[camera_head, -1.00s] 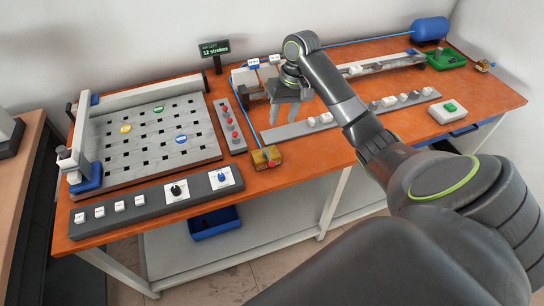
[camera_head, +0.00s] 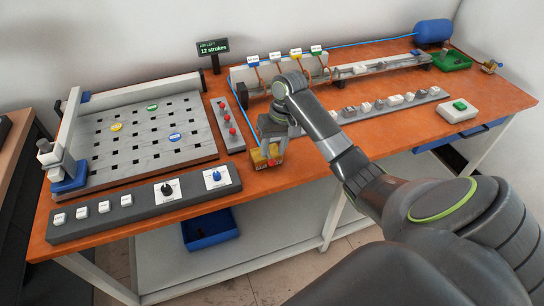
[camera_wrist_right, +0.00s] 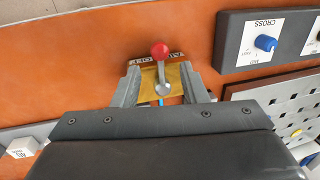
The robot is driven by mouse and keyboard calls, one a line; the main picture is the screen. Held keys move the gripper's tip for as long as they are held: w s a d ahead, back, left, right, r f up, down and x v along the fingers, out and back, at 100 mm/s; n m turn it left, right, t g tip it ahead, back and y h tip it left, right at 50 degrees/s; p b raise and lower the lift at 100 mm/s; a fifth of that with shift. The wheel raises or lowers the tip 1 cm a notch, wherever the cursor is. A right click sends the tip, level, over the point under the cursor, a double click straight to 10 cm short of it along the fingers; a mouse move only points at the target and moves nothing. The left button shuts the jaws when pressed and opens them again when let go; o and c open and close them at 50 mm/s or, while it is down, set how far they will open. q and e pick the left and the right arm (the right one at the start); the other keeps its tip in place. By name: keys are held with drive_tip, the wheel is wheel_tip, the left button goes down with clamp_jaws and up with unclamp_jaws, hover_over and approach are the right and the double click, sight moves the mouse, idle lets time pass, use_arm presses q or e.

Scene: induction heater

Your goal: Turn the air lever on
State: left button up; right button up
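The air lever is a small silver lever with a red ball knob (camera_wrist_right: 160,50) on a yellow brass block (camera_wrist_right: 178,76). In the head view the brass block (camera_head: 262,164) sits near the table's front edge, partly hidden by my right gripper (camera_head: 272,146). In the right wrist view my right gripper (camera_wrist_right: 160,70) is open, with one finger on each side of the lever. The fingers are apart from the lever, and the knob lies just beyond their tips. My left gripper is not in view.
A grey control panel (camera_head: 140,215) with buttons and two knobs lies at the front left, beside a perforated plate (camera_head: 150,155). A strip with red buttons (camera_head: 228,128) stands left of the brass block. A small display (camera_head: 213,50) reads 12 strokes.

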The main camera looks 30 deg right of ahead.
sight(269, 156)
drive_tip(key=shift+a+f, duration=0.25)
drive_tip(key=shift+f, duration=1.05)
drive_tip(key=shift+c, duration=0.5)
clamp_jaws()
drive_tip(key=shift+r, duration=0.1)
